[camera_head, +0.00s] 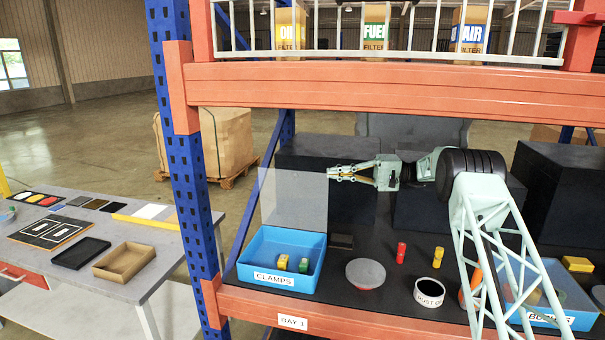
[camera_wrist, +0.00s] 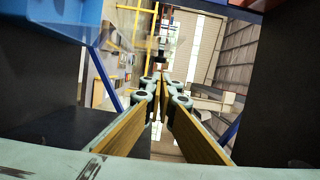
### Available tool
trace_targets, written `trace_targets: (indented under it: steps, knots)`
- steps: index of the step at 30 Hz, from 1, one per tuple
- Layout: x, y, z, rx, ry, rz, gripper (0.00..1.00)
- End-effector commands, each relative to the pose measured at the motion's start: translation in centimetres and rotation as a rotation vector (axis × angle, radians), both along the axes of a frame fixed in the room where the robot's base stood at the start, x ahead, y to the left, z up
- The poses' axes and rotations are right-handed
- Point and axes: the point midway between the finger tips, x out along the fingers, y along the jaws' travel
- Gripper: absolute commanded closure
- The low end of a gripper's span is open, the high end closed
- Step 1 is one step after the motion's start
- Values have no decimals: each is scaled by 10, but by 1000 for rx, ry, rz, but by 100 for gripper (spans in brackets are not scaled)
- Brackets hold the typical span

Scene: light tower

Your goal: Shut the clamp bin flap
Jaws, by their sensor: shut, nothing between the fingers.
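The blue clamp bin (camera_head: 308,273), labelled CLAMPS, stands on the dark shelf at the left. Its flap (camera_head: 293,198), a pale see-through panel, stands upright at the bin's back, so the bin is open. Several small clamps (camera_head: 283,262) in yellow and green lie inside. My gripper (camera_head: 332,173) points left, with its tips at the upper right edge of the flap in the picture; I cannot tell whether they touch. In the wrist view the gripper (camera_wrist: 161,82) is shut and empty, and blue bin plastic (camera_wrist: 45,18) fills the upper left corner.
Large dark boxes (camera_head: 325,155) stand behind. On the shelf are a grey disc (camera_head: 365,273), a red bottle (camera_head: 400,253), a yellow piece (camera_head: 437,257) and a white labelled cup (camera_head: 429,293). A second blue bin (camera_head: 560,300) is at the right, partly behind my arm. An orange beam (camera_head: 400,88) runs above.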

Motion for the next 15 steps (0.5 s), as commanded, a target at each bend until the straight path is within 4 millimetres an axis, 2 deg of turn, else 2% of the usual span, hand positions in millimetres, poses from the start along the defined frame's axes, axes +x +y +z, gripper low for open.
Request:
trace_targets:
  steps: [8, 15]
  knots:
    - [0, 1, 0, 0, 0, -1, 100]
    - [-1, 11, 0, -1, 0, -1, 100]
